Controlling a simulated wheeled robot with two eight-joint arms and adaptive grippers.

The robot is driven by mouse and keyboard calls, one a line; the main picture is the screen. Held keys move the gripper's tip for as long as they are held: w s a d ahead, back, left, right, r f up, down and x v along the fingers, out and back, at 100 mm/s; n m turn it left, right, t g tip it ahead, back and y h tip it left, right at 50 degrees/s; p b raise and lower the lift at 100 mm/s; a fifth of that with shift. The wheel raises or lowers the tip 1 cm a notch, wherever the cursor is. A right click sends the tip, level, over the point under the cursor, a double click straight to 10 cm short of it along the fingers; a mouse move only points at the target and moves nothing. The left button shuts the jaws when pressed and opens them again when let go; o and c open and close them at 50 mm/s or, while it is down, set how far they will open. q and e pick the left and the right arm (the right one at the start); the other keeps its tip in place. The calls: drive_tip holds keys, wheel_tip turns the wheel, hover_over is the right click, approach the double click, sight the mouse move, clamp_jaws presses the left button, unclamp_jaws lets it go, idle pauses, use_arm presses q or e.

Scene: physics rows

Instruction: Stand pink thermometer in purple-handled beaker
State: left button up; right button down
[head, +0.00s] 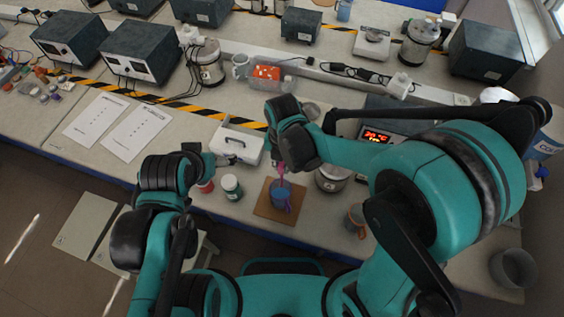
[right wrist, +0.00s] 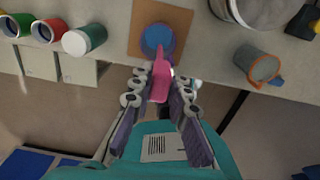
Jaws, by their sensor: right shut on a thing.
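The pink thermometer (head: 282,172) is held upright or nearly so in my right gripper (head: 283,164). In the right wrist view the fingers of the right gripper (right wrist: 160,85) are shut on the thermometer (right wrist: 160,78). The blue beaker with a purple handle (head: 281,197) stands on a brown board (head: 264,212). The thermometer's lower end overlaps the beaker's opening (right wrist: 157,38); I cannot tell how deep it reaches. My left gripper (head: 207,158) is left of the beaker, near the white box; its finger state is unclear.
A green-and-white jar (head: 231,187) and a red jar (head: 205,186) stand left of the board. A grey mug with an orange handle (head: 355,221) stands to its right, near the table's front edge. A white box (head: 237,146) is behind the jars.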

sight(282, 177)
drive_tip(key=shift+f+b, duration=3.75)
drive_tip(key=shift+f, duration=0.6)
drive_tip(key=c, duration=1.4)
unclamp_jaws()
wheel_tip(282, 177, up, 12)
drive_tip(key=shift+r, duration=0.1)
